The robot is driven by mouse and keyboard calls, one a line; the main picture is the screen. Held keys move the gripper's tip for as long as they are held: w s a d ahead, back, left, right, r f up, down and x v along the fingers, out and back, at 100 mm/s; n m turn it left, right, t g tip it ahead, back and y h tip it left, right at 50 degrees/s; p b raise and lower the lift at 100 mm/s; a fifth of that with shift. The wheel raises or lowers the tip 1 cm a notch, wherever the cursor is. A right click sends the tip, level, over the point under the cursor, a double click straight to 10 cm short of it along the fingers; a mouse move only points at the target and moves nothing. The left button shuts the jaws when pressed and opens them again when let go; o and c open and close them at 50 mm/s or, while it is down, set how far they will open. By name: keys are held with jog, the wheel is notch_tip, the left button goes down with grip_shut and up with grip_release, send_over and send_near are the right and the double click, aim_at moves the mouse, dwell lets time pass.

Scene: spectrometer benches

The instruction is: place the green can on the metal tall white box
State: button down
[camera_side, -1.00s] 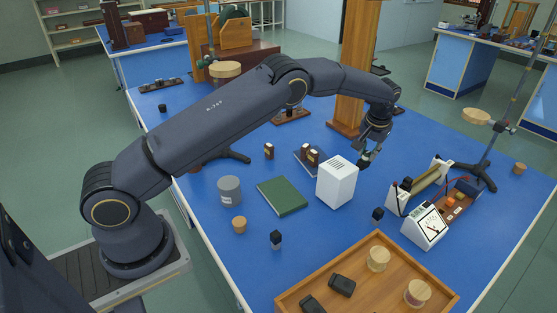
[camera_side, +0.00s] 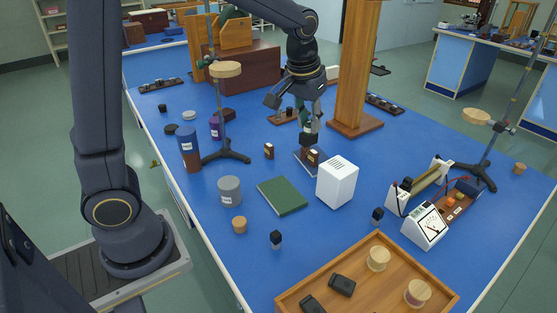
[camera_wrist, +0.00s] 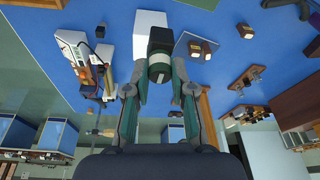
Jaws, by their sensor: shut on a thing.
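The tall white box (camera_side: 337,182) with slots in its top stands upright mid-table; it also shows at the top of the wrist view (camera_wrist: 147,19). My gripper (camera_side: 309,128) is behind and left of the box, above the grey plate with small brown bottles. It is shut on a small dark can, which I take as the green can (camera_wrist: 160,50).
The grey plate (camera_side: 302,165) with brown bottles lies just behind the box. A green book (camera_side: 282,195) and grey jar (camera_side: 229,190) are to its left. A wooden post (camera_side: 352,75), a white meter (camera_side: 425,226) and a wooden tray (camera_side: 375,281) stand around it.

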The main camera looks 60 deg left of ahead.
jog(key=shift+w+a+f, duration=0.2)
jog(key=shift+w+f, duration=6.1)
jog(key=shift+w, duration=0.15)
jog(key=shift+f, duration=0.15)
jog(key=c, duration=1)
grip_release()
